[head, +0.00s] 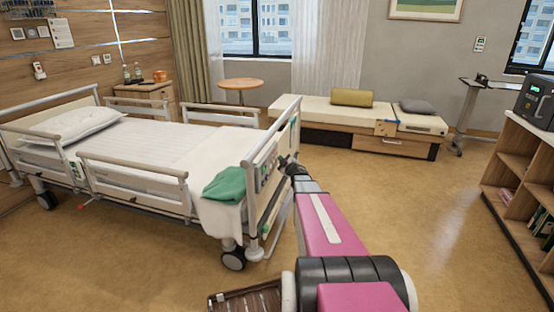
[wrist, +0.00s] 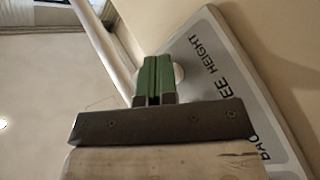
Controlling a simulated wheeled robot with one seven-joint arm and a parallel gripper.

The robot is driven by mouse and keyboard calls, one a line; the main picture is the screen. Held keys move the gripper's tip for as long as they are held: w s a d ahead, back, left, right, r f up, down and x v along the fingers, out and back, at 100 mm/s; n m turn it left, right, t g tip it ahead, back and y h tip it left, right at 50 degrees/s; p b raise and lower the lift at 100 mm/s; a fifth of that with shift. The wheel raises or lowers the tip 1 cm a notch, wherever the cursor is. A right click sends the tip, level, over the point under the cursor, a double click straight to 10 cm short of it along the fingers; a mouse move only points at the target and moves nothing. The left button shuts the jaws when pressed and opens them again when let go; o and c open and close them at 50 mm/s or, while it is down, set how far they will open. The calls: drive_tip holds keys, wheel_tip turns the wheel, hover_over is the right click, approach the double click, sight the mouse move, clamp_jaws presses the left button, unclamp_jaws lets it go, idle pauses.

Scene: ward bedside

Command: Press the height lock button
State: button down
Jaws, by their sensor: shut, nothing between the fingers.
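The hospital bed (head: 140,145) stands at the left, and my gripper (head: 288,163) is at its foot-end board. In the wrist view a grey control panel (wrist: 222,75) shows upside down, with the words HEIGHT, part of KNEE and part of BACK. My gripper's green fingers (wrist: 155,78) are shut together and empty, in front of the panel edge beside the HEIGHT label. A pale round part (wrist: 179,74) shows partly behind the fingers, in line with HEIGHT. The fingers hide the rest of it. I cannot tell whether the fingertips touch it.
A green cloth (head: 226,184) lies over the bed's foot end. A pale rail (wrist: 108,48) runs close to the fingers in the wrist view. A bench (head: 345,115) stands at the back, and a shelf (head: 520,150) at the right.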

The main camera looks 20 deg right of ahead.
idle(0.5)
drive_tip(key=shift+s+d, duration=0.4)
drive_tip(key=shift+d, duration=0.25)
drive_tip(key=s+d, duration=0.1)
drive_tip(key=d, duration=0.1)
drive_tip(key=s+d, duration=0.1)
drive_tip(key=d, duration=0.1)
drive_tip(key=shift+s, duration=0.4)
drive_tip(key=shift+d, duration=0.15)
drive_tip(key=s+d+r, duration=0.2)
drive_tip(key=s+d, duration=0.2)
drive_tip(key=d, duration=0.2)
drive_tip(key=shift+s+d, duration=0.2)
drive_tip(key=shift+s, duration=0.05)
drive_tip(key=shift+a, duration=0.1)
idle(0.4)
